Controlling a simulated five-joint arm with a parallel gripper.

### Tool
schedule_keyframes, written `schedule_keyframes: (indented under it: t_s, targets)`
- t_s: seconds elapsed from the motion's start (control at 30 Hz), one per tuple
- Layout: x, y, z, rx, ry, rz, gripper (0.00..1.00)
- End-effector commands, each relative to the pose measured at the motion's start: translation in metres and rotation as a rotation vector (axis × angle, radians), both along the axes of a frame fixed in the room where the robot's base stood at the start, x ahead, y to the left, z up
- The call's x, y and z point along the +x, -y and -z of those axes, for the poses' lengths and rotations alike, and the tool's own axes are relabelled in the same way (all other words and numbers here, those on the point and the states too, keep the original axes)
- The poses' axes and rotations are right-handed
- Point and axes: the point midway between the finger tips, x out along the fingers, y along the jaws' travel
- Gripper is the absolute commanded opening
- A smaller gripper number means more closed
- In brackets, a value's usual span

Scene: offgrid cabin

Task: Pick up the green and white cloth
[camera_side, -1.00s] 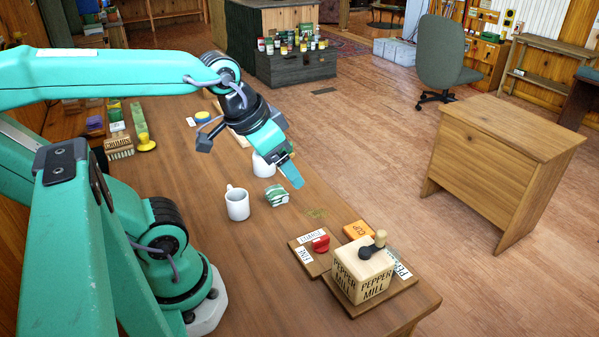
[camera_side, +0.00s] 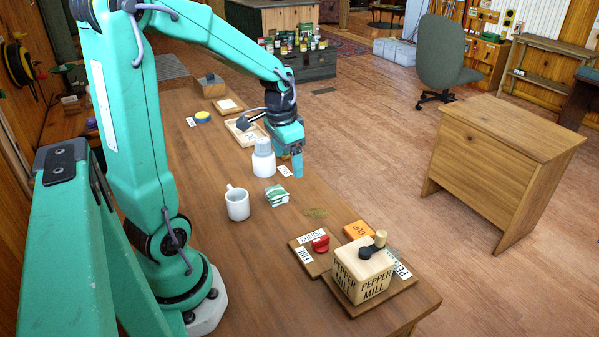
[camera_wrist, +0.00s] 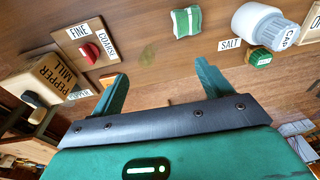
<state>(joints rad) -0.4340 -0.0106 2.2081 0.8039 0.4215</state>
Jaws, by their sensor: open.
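The green and white cloth (camera_side: 277,195) lies crumpled on the wooden table, to the right of a white mug. It shows at the top of the wrist view (camera_wrist: 186,22), beyond my finger tips. My gripper (camera_side: 297,170) points down in the side view, above and behind the cloth and apart from it. In the wrist view my two fingers (camera_wrist: 162,82) are spread wide with nothing between them. In the side view one finger is plain and the other is hard to make out.
The white mug (camera_side: 237,204) stands close left of the cloth. A white salt bottle (camera_side: 263,163) with a grey cap stands behind it, near my gripper. A pepper mill box (camera_side: 362,270) and a board with a red knob (camera_side: 321,243) are at the front right.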

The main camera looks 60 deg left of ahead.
Motion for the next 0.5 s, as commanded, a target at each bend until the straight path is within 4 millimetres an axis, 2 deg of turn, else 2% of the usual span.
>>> schedule_keyframes:
  t_s: [0.2, 0.4, 0.5]
  targets:
    - [0.002, -0.040, 0.039, -0.029, -0.074, -0.008, 0.78]
    - [0.000, -0.064, 0.064, -0.051, -0.115, -0.007, 0.78]
    - [-0.002, -0.069, 0.071, -0.057, -0.124, -0.007, 0.78]
